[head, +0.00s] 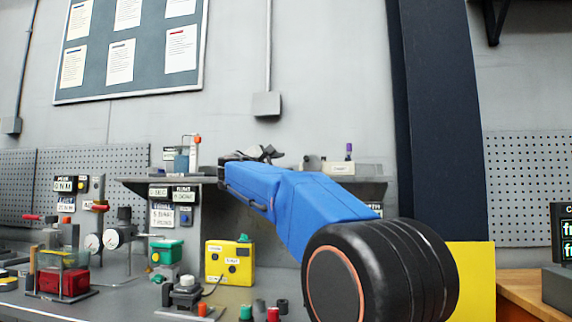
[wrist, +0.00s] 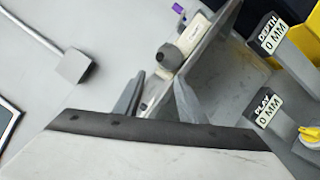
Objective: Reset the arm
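My blue arm stretches from the lower right of the head view toward the back wall. My gripper (head: 262,154) is at its far end, small and partly hidden by the arm, above or in front of the wall shelf (head: 362,190). In the wrist view my gripper (wrist: 159,82) has its two grey fingers spread apart, with nothing seen held between them. A pale box (wrist: 194,34) and a dark round knob (wrist: 168,57) on the shelf show beyond the fingertips. The exact gap to them cannot be told.
The bench below holds a yellow box (head: 230,263), a green box (head: 166,251), gauges (head: 111,239) and a red block (head: 68,281). Signs reading "0 MM" (wrist: 275,36) stand right in the wrist view. The wall above the arm is clear up to a grey conduit box (head: 266,105).

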